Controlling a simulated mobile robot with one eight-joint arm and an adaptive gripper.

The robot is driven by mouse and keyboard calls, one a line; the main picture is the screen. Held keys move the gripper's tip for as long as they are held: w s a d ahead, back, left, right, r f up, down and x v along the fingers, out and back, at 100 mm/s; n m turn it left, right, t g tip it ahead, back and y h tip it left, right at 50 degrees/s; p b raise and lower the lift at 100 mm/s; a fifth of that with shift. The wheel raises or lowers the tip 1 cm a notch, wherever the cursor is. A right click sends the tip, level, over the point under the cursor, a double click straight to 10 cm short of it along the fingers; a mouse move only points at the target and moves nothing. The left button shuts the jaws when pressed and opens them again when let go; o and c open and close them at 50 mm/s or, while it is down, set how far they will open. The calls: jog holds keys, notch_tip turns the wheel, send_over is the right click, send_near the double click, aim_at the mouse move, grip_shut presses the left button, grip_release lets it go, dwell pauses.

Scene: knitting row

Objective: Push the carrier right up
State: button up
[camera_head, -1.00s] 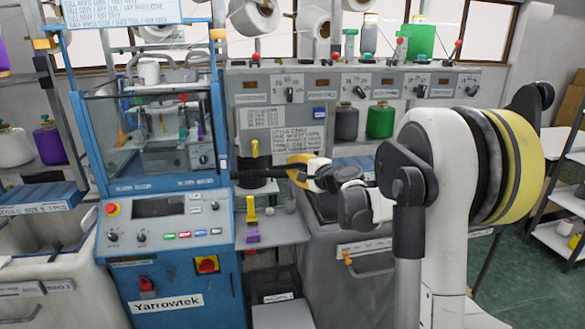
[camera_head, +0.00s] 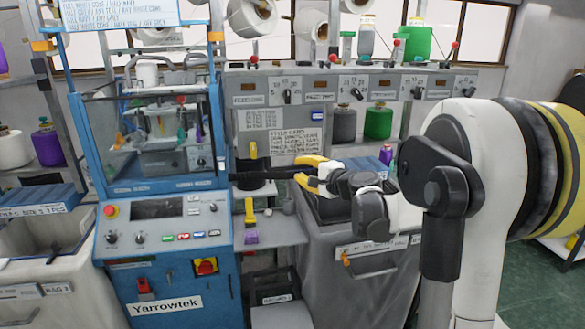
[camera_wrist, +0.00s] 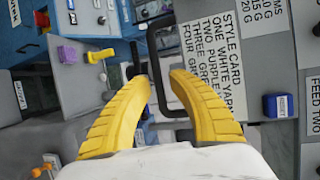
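I take the carrier to be the dark bar (camera_head: 262,176) that runs from the blue machine towards my gripper, but I cannot be sure. My gripper (camera_head: 303,172) is at the right end of this bar, its yellow fingers one above the other. In the wrist view my gripper's two yellow fingertips (camera_wrist: 160,78) curve towards each other, with a narrow gap between them. A black loop-shaped handle (camera_wrist: 185,112) shows at this gap, and one of its legs passes by the tips. I cannot tell whether the fingers grip it.
The blue machine (camera_head: 165,260) with its control panel is at the left. A style card (camera_head: 293,146) is on the grey panel behind. A grey bin (camera_head: 345,290) stands below my gripper.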

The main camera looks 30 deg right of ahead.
jog(key=v, duration=0.6)
jog(key=shift+s, duration=0.3)
jog(key=s+a+f+n+g+b, duration=0.2)
jog(key=s+a+f+n, duration=0.15)
jog(key=a, duration=0.35)
jog(key=s+a+f+n+g+y+b, duration=0.1)
jog(key=s+a+f+n+g+b, duration=0.1)
jog(key=s+a+f+n, duration=0.3)
jog(key=s+a+f+n+g+b, duration=0.1)
jog(key=s+a+f+g+b, duration=0.15)
jog(key=a, duration=0.55)
jog(key=s+a+f+n+g+h+b, duration=0.1)
jog(key=s+f+n, duration=0.3)
jog(key=s, duration=0.4)
jog(key=s+a+f+n+g+h+b, duration=0.1)
jog(key=s+a+f+n+h+b, duration=0.1)
jog(key=s+f, duration=0.4)
jog(key=shift+s+n+b, duration=0.5)
jog(key=shift+s+n, duration=0.55)
jog(key=shift+s, duration=0.15)
